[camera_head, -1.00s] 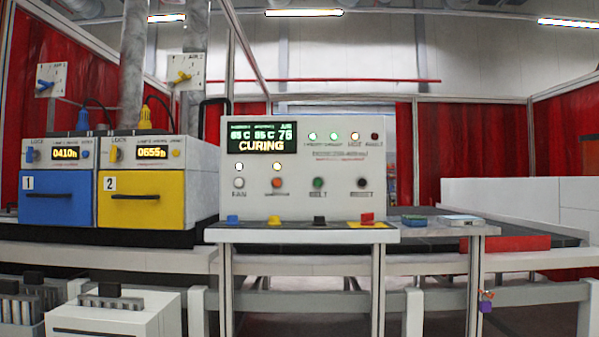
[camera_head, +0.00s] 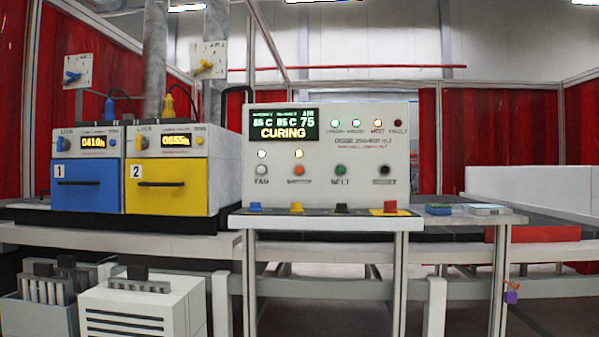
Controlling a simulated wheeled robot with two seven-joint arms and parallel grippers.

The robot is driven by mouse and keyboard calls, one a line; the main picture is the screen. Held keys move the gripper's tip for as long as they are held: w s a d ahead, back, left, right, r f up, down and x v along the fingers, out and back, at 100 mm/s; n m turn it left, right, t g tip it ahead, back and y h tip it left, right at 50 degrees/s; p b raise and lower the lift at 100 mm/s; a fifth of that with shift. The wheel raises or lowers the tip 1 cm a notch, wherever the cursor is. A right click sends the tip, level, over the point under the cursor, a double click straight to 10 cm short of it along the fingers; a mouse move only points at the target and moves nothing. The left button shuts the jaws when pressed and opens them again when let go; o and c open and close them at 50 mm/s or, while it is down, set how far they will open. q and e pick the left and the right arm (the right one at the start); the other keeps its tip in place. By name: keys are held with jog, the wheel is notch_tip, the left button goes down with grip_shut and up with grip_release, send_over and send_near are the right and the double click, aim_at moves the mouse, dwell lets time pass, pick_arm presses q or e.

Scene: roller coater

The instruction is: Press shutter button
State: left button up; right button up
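The control panel (camera_head: 367,159) stands upright in the middle and its display (camera_head: 283,124) reads CURING. Below it are a white FAN button (camera_head: 261,170), an orange button (camera_head: 299,170) with a hard-to-read label, a green BELT button (camera_head: 341,170) and a black button (camera_head: 385,171). Neither of my grippers is in view.
A blue lamp unit (camera_head: 89,197) and a yellow one (camera_head: 167,199) stand left of the panel. A vented white box (camera_head: 130,310) and a grey bin (camera_head: 38,315) are below left.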

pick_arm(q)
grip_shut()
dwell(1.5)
